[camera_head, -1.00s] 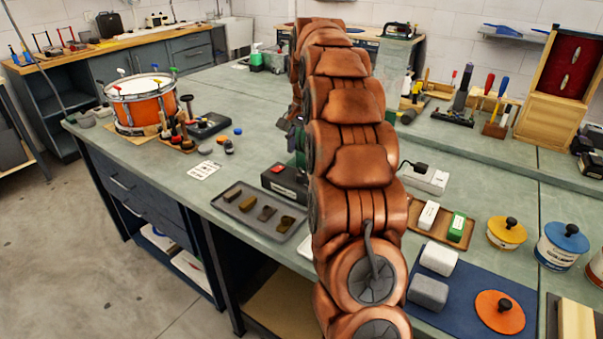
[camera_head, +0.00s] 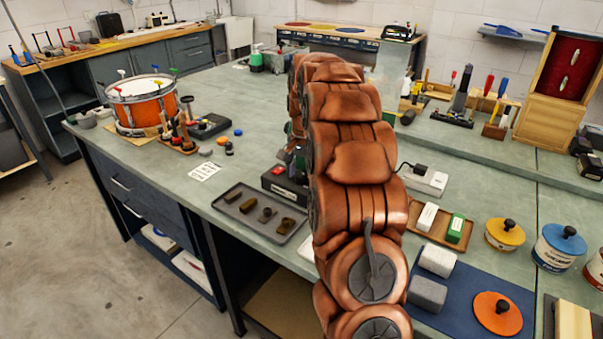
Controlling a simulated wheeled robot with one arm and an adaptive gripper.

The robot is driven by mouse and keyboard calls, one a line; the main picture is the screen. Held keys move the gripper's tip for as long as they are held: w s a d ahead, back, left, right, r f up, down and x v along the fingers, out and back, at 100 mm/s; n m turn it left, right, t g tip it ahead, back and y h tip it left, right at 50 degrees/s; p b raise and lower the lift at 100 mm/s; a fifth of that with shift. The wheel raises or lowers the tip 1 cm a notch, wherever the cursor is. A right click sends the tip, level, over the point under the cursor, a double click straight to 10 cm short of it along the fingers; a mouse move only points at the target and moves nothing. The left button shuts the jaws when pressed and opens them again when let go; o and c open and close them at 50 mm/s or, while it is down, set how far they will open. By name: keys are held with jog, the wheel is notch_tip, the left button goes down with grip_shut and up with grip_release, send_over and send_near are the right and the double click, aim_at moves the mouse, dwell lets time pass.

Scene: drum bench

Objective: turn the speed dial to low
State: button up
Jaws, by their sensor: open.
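A dark box with a red patch and a pale label (camera_head: 285,183) stands on the bench behind the tray, partly covered by my arm. A green part shows behind it, beside my arm. I cannot make out the speed dial or its setting. My copper arm reaches up and over the bench and hides most of that spot. Only a small grey part of my gripper (camera_head: 286,157) shows at the arm's left edge, just above the dark box. Its fingertips are hidden, and I cannot tell whether it touches anything.
A dark tray (camera_head: 244,226) with several small parts lies in front of the box. An orange drum (camera_head: 143,106) stands at the left. A white power strip (camera_head: 430,182), a wooden tray with blocks and a blue mat (camera_head: 455,311) lie right of my arm.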

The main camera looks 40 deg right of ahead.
jog(key=c, duration=1.2)
jog(key=shift+o, duration=0.2)
jog(key=shift+n, duration=0.3)
jog(key=n+b, duration=0.1)
jog(key=n, duration=0.4)
jog(key=shift+f+b, duration=0.1)
jog(key=shift+b, duration=0.25)
jog(key=n, duration=0.6)
jog(key=shift+d+n+g, duration=0.1)
jog(key=shift+n+g, duration=0.2)
jog(key=n, duration=0.6)
jog(key=shift+p, duration=0.35)
jog(key=n+p, duration=0.1)
jog(key=n, duration=0.4)
jog(key=shift+w+d+n, duration=0.1)
jog(key=shift+n, duration=0.3)
